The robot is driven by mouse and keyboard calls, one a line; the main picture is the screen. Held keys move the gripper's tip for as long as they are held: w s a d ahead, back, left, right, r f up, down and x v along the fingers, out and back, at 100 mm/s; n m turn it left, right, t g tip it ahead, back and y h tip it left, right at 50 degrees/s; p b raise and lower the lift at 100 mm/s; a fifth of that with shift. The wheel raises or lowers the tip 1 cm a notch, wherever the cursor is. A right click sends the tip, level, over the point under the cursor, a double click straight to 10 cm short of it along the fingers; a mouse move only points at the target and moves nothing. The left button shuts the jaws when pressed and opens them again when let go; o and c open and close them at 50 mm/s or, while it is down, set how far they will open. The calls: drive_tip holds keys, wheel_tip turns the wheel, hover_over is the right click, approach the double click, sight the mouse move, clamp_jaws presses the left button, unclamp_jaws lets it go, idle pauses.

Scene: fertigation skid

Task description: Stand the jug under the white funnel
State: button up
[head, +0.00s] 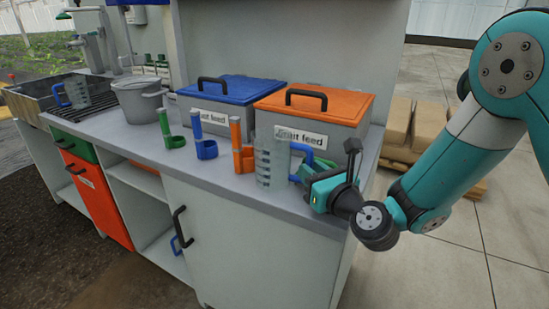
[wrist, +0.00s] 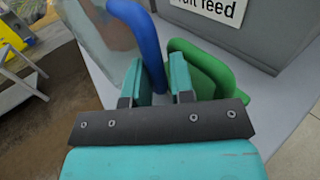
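A clear jug (head: 272,160) with a blue handle (head: 303,150) is upright at the near right end of the counter. My gripper (head: 312,180) is at its right side. In the wrist view, the blue handle (wrist: 150,42) runs down between the two teal fingers (wrist: 161,84) and fills the gap, so they look closed on it. The clear jug body (wrist: 105,30) is to the left. I cannot tell whether its base touches the counter. A second clear jug (head: 77,94) with a blue handle stands on the grate at the far left. I cannot clearly make out the white funnel.
Blue-lidded (head: 232,90) and orange-lidded (head: 313,103) feed bins stand behind the jug. Green (head: 173,139), blue (head: 205,148) and orange (head: 240,158) holders line the counter left of it. A grey pot (head: 138,100) stands further left, before the grate (head: 48,97).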

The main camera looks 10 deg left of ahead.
drive_tip(key=shift+a, duration=0.2)
clamp_jaws()
